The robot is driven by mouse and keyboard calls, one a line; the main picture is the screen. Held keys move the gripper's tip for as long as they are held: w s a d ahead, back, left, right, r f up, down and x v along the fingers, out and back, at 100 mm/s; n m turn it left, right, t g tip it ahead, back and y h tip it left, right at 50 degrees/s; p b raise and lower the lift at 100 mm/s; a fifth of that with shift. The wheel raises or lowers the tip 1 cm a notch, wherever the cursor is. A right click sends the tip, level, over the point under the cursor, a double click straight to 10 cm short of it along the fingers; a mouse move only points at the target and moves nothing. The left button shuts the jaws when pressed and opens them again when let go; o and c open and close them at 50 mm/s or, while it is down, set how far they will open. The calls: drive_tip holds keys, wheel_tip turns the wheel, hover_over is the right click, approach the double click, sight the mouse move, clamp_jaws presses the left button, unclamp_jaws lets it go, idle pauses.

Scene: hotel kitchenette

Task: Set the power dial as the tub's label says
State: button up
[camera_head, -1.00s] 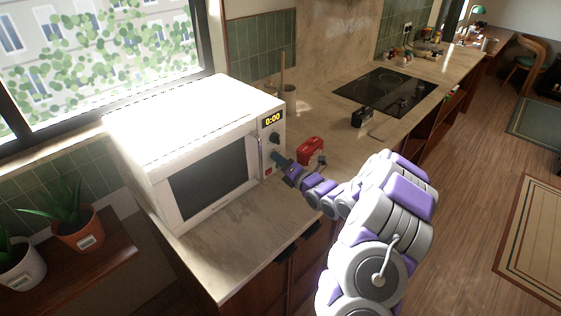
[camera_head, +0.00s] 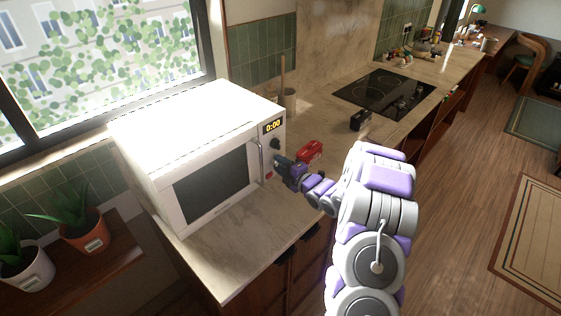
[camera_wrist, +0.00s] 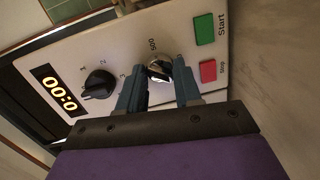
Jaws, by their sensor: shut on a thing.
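The white microwave (camera_head: 205,120) stands on the counter at the left, its door shut and its display (camera_head: 272,127) lit with zeros. My gripper (camera_wrist: 159,80) is shut on this dial, one finger on either side. The dial's pointer and most of its scale are hidden or too small to read. In the head view my gripper (camera_head: 281,165) is at the lower panel. A red item (camera_head: 310,151) stands just behind it; I cannot read any label on it.
A black dial (camera_wrist: 98,84) with small numbers sits beside the power dial. A green Start button (camera_wrist: 205,28) and a red Stop button (camera_wrist: 208,71) are on the other side. A small black item (camera_head: 360,120) stands near the hob (camera_head: 385,92).

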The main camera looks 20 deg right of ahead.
drive_tip(key=m+p, duration=0.6)
drive_tip(key=shift+d+r+m+g+y+p, duration=0.1)
drive_tip(key=shift+m+g+y+p, duration=0.3)
drive_tip(key=m+p, duration=0.4)
drive_tip(key=shift+y, duration=0.4)
drive_tip(key=m+p, duration=0.2)
drive_tip(key=m, duration=0.1)
drive_tip(key=shift+d+y, duration=0.15)
drive_tip(key=shift+y, duration=0.15)
drive_tip(key=m+y+p, duration=0.1)
drive_tip(key=m+p, duration=0.1)
drive_tip(key=m, duration=0.4)
drive_tip(key=shift+f, duration=0.2)
drive_tip(key=m, duration=0.5)
drive_tip(key=shift+w+d+m, duration=0.1)
drive_tip(key=shift+m, duration=0.6)
